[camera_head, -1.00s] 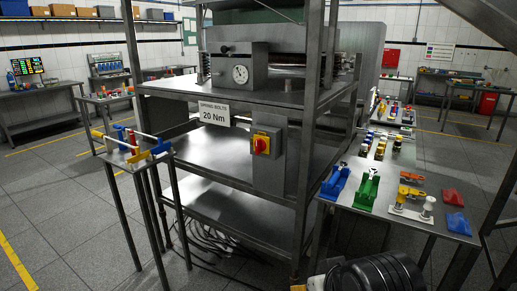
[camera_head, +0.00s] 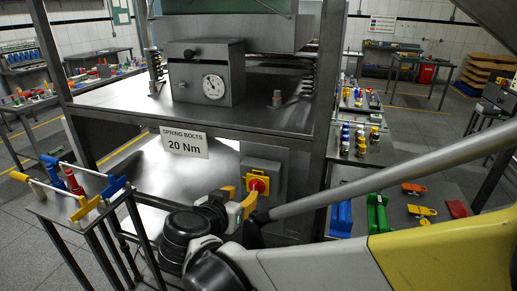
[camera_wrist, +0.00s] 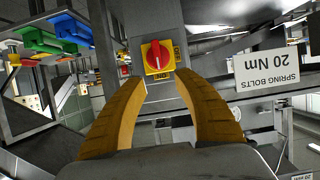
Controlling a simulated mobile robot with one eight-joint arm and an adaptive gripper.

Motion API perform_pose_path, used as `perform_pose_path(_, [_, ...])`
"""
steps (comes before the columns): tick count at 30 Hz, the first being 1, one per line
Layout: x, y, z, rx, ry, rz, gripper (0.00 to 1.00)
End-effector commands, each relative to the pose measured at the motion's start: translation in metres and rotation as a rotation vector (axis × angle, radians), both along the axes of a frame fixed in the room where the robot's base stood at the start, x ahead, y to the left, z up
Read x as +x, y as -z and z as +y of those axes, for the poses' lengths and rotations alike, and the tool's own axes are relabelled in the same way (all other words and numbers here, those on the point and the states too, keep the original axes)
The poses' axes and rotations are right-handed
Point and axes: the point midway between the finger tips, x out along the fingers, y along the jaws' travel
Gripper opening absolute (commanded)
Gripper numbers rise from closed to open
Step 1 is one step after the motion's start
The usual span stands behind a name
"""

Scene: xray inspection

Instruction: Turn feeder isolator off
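The feeder isolator is a red rotary knob on a yellow plate (camera_head: 257,184), fixed to a grey box (camera_head: 262,167) on the metal frame. In the wrist view the red knob (camera_wrist: 153,57) sits on its yellow plate just beyond my fingertips, with its bar running roughly up and down the picture. Small dark labels are on the plate, too small to read surely. My gripper (camera_head: 240,197) is in front of the isolator in the head view, partly covering the plate's lower part. In the wrist view my gripper (camera_wrist: 162,80) is open, its two orange fingers apart and empty.
A "SPRING BOLTS 20 Nm" sign (camera_head: 185,144) hangs left of the isolator. Benches with tools stand on both sides: lockout items (camera_head: 414,188) right, a small stand with coloured handles (camera_head: 75,190) left.

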Motion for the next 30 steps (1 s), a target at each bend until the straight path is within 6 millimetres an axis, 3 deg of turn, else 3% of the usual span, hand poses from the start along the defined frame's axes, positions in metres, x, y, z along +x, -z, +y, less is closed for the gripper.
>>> perform_pose_path(18, [0.086,0.040,-0.031,0.001,0.002,-0.002,0.36])
perform_pose_path(30, [0.092,0.041,-0.033,0.001,0.001,-0.002,0.35])
